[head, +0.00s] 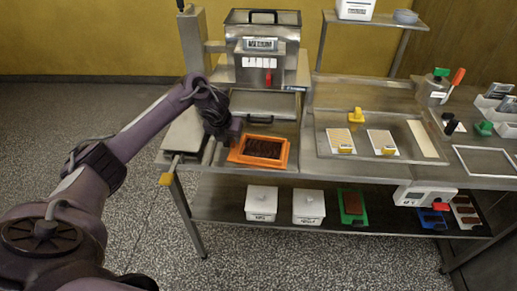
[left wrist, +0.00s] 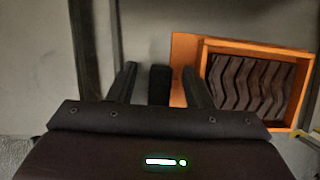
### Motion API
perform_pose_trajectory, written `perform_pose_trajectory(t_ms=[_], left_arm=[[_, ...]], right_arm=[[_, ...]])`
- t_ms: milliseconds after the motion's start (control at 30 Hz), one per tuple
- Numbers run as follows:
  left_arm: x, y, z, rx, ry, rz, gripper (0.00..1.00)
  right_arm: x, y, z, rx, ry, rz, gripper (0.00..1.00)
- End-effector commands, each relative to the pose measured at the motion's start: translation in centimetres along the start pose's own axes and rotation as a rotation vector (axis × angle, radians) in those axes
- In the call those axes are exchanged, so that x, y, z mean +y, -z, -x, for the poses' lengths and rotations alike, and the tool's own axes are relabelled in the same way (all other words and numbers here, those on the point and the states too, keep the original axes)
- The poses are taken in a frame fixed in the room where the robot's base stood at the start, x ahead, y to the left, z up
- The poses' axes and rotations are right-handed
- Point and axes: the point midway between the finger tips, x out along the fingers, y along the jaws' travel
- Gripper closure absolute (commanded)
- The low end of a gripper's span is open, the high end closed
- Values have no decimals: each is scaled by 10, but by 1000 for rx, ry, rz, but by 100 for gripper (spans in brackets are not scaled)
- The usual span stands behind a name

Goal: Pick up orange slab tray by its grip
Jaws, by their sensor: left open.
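The orange slab tray (head: 256,163) sits on the steel table in front of the machine, holding dark brown slabs with a wavy pattern. In the left wrist view the tray (left wrist: 184,50) is at the right, with a flat orange flange on its left side. My left gripper (head: 235,130) is at the tray's left edge. In the left wrist view its open fingers (left wrist: 159,88) point toward the flange side, the right finger overlapping the flange. A dark block shows between the fingers; I cannot tell whether it is the tray's grip. My right gripper is out of view.
A steel machine (head: 262,55) stands behind the tray. Right of it, a shallow steel tray (head: 400,135) holds pale slabs and a yellow-handled tool (head: 356,115). White bins (head: 261,203) and a green tray (head: 352,207) are on the lower shelf.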

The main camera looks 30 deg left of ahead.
Motion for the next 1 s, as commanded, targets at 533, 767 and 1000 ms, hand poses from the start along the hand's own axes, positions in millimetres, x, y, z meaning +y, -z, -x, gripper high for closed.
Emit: perform_pose_trajectory(t_ms=[533, 767, 1000], left_arm=[[0, -1, 1, -1, 0, 1, 93], [0, -8, 15, -6, 1, 1, 93], [0, -28, 62, -7, 1, 2, 93]], right_arm=[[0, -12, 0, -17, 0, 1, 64], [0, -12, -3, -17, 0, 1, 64], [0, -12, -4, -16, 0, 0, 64]])
